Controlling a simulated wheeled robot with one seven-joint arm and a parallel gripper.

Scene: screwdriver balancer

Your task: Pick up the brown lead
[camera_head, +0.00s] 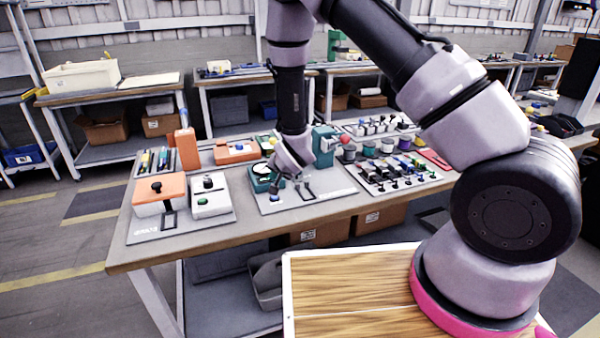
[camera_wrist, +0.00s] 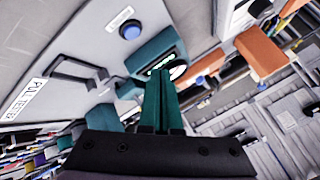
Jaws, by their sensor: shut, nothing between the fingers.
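I cannot make out a brown lead for certain in either view. My gripper (camera_head: 289,180) is over the grey pull tester board (camera_head: 335,190) on the workbench. In the wrist view its teal fingers (camera_wrist: 161,84) are shut together with nothing between them. They point at the teal unit with a round dial (camera_wrist: 178,70), which also shows beside my gripper in the head view (camera_head: 262,172). My gripper and wrist hide part of the board and whatever lies behind them.
Orange-topped (camera_head: 160,190) and white (camera_head: 209,194) boxes stand to the left. A rack of several coloured spools and clips (camera_head: 390,165) is to the right. The bench's front strip is clear.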

